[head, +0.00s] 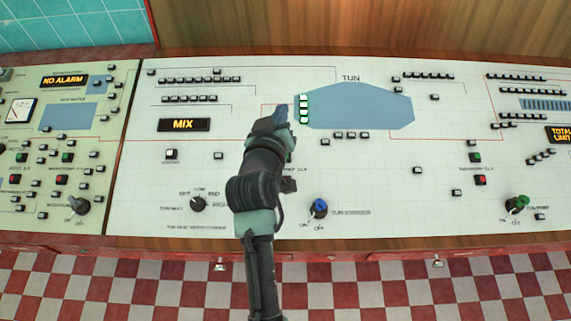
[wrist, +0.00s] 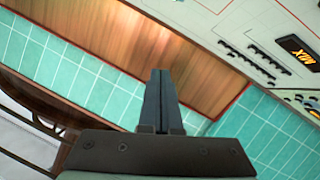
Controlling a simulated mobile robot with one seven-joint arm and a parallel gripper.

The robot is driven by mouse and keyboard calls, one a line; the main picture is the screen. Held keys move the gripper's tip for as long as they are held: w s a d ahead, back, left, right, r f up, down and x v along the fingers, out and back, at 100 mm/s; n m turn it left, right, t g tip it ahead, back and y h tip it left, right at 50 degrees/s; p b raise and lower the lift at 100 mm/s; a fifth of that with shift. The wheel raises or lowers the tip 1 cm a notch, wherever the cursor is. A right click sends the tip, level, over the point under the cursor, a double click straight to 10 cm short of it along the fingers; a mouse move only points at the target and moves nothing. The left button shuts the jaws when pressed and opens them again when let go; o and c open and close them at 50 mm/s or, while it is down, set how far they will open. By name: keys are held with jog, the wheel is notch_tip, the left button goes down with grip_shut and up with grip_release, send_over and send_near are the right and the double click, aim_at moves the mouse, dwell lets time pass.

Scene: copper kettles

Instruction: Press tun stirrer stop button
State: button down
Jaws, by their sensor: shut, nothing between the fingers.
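The tun section of the control panel (head: 440,210) is a white sloping board with a blue tun shape (head: 360,108) on it. A blue knob (head: 320,209) sits at the lower middle, beside a blurred label that seems to read tun stirrer. I cannot pick out a stirrer stop button; my arm covers part of the panel left of that knob. My gripper (head: 281,112) is shut and empty, in front of the panel just left of the tun shape. In the wrist view the closed fingers (wrist: 160,100) point toward the wood backing, and the panel lies at upper right.
A lit MIX display (head: 183,125) and a black knob (head: 198,204) are left of my arm. A green button (head: 475,157) and a red button (head: 481,180) are at right. The left panel (head: 60,140) has many more controls. Checkered floor (head: 400,290) lies below.

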jog(key=s+f+n+g+p, duration=0.1)
jog(key=s+f+g, duration=0.2)
jog(key=f, duration=0.9)
jog(key=s+d, duration=0.1)
jog(key=s, duration=0.1)
jog(key=shift+s+f+n+h+p, duration=0.25)
jog(key=shift+s+n+h+p, duration=0.15)
jog(key=shift+f, duration=0.1)
jog(key=f+b, duration=0.2)
jog(key=w+f+b, duration=0.1)
jog(key=f+b, duration=0.5)
jog(key=shift+w+f, duration=0.2)
jog(key=shift+w, duration=0.2)
dwell(0.6)
jog(key=shift+w+f+b, duration=0.1)
jog(key=shift+f+b, duration=0.3)
jog(key=shift+b, duration=0.25)
jog(key=shift+f+b, duration=0.35)
jog(key=shift+r, duration=0.15)
dwell(0.5)
jog(key=shift+r+p, duration=0.65)
jog(key=shift+p, duration=0.1)
